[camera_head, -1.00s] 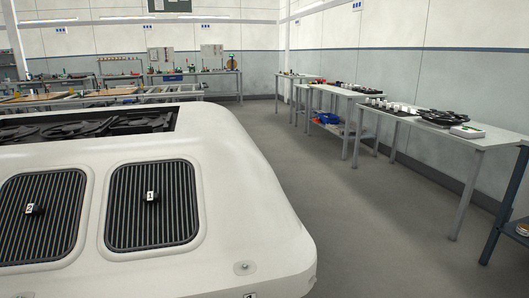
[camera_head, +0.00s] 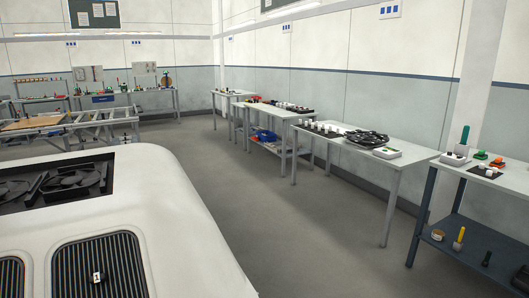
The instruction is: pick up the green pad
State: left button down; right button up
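No object is clear enough to be named the green pad for sure. On the workbench at the right edge (camera_head: 452,166), an upright green piece (camera_head: 463,137) stands at a white block. A smaller dark green piece (camera_head: 480,155) lies beside it, near an orange-and-green item (camera_head: 497,162). These are small in the picture, so I cannot tell whether one is the pad. Neither of my grippers is in view.
A large white housing (camera_head: 150,190) with dark grilles (camera_head: 100,265) fills the lower left. A white table (camera_head: 385,165) with a black round part (camera_head: 366,138) stands along the right wall. More benches stand behind. The grey floor (camera_head: 270,225) between housing and tables is clear.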

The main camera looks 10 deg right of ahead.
aim_at(481, 154)
jog(key=z, duration=1.8)
jog(key=u, duration=3.2)
jog(key=z, duration=3.15)
jog(key=i, duration=0.15)
jog(key=z, duration=0.05)
